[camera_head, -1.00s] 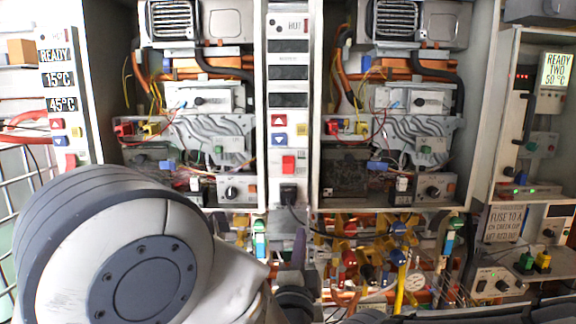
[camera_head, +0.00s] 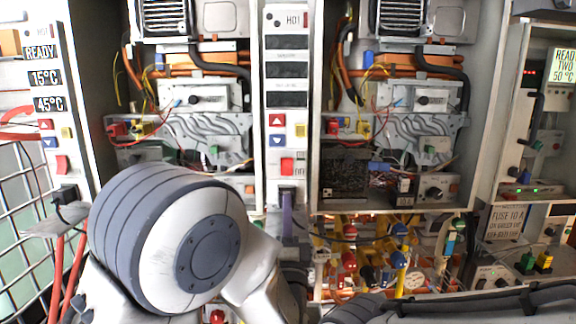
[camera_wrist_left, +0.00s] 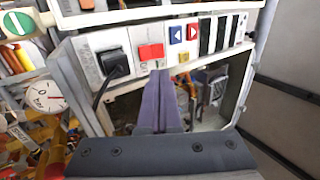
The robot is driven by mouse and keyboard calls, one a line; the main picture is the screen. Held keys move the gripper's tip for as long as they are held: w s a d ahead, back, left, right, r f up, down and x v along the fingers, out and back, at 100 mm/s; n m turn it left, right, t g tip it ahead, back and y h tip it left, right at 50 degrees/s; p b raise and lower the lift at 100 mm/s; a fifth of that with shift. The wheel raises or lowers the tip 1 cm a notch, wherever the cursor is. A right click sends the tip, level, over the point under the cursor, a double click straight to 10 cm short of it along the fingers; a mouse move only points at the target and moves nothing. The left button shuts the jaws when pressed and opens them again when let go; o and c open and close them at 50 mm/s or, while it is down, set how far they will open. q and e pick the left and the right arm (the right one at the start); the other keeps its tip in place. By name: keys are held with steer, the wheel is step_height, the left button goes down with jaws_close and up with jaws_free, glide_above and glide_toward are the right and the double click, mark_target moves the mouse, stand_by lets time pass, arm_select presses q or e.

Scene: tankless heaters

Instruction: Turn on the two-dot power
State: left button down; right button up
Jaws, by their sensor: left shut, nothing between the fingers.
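The middle control panel (camera_head: 314,150) stands between two open heater bays, with small dark marks near its top left too small to count surely. Its three displays (camera_head: 287,70) are dark. Its red rocker switch (camera_head: 287,166) sits below the arrow buttons; it also shows in the left wrist view (camera_wrist_left: 151,52). My left gripper (camera_head: 287,196) has purple fingers, shut and empty, just below the switch in the head view. In the left wrist view its fingertips (camera_wrist_left: 160,75) point toward the switch; contact cannot be told. My right gripper is not in view.
The left panel shows lit READY and temperature displays (camera_head: 46,78) and its own red rocker switch (camera_head: 62,164). A black plug (camera_wrist_left: 114,62) sits beside the middle switch. Wire grid (camera_head: 20,220) lies left; pipes and valves (camera_head: 375,255) fill the area below.

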mark_target(288, 161)
arm_select(q)
steer(key=p+x, duration=0.4)
steer(key=x, duration=0.4)
steer(key=shift+w+r, duration=0.15)
steer(key=shift+r, duration=0.15)
steer(key=shift+w+r+p, duration=0.15)
steer(key=shift+w+p, duration=0.35)
steer(key=shift+w, duration=0.2)
steer(key=shift+d+r, duration=0.1)
